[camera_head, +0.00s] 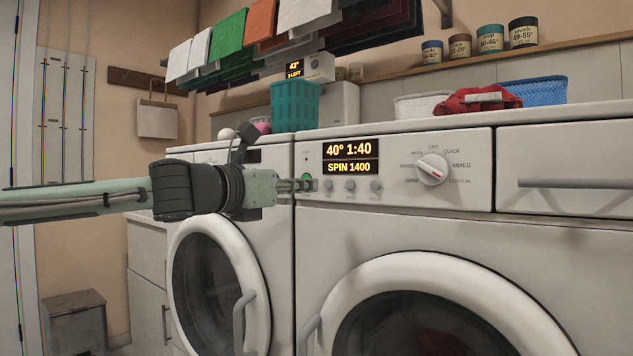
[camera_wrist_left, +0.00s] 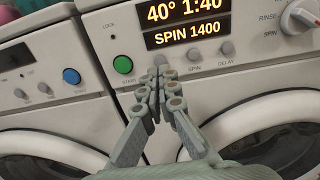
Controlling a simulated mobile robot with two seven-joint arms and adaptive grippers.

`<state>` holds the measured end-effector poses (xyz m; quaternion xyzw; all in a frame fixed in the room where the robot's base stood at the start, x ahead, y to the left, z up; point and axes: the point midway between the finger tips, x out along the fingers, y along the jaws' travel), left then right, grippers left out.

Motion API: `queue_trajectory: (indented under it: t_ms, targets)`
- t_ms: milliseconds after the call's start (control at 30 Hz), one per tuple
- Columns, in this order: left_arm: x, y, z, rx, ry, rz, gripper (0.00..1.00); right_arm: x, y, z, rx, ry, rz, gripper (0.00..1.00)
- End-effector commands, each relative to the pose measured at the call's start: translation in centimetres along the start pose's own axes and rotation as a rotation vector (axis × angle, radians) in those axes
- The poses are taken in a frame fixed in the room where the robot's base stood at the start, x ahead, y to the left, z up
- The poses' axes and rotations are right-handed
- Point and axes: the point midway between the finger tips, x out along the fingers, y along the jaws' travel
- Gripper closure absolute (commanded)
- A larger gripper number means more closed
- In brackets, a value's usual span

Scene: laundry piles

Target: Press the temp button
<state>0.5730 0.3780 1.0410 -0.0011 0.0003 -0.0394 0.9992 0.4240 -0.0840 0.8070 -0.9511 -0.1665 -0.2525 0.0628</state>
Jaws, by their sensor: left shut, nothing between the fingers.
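The temp button (camera_head: 327,185) is the leftmost of three small grey round buttons under the washer's display. In the left wrist view the temp button (camera_wrist_left: 160,60) shows just beyond my fingertips, its label hidden. My left gripper (camera_head: 313,185) is shut and empty, reaching in from the left with its tips at the panel beside the button. In the left wrist view the closed fingers (camera_wrist_left: 158,76) point at the button's lower edge. I cannot tell whether they touch it. The display (camera_head: 350,157) reads 40° 1:40 and SPIN 1400. My right gripper is not in view.
The spin button (camera_wrist_left: 194,55) and delay button (camera_wrist_left: 227,47) sit to the right. A green button (camera_wrist_left: 123,64) is close on the left. A dial (camera_head: 432,169) is farther right.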

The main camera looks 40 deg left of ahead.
Motion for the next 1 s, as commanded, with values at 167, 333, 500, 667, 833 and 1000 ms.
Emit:
queue_trajectory:
  t_ms: [167, 333, 500, 667, 833, 1000]
  targets:
    - [1.9, 0.1, -0.2, -0.001, 0.004, 0.001, 1.00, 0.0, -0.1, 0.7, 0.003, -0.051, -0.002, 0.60]
    - [2.9, 0.0, -0.1, 0.003, 0.002, 0.001, 1.00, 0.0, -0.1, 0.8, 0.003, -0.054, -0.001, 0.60]
    - [3.4, 0.0, 0.0, 0.002, 0.001, 0.001, 1.00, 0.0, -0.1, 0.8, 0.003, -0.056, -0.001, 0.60]
    - [3.5, 0.0, 0.0, 0.001, -0.001, 0.001, 1.00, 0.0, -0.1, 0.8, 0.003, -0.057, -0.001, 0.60]
    - [3.5, 0.0, 0.0, 0.002, -0.001, 0.000, 1.00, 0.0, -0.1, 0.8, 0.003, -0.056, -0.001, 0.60]
    - [3.6, 0.0, 0.2, 0.003, -0.001, 0.001, 1.00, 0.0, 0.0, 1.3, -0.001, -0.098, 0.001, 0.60]
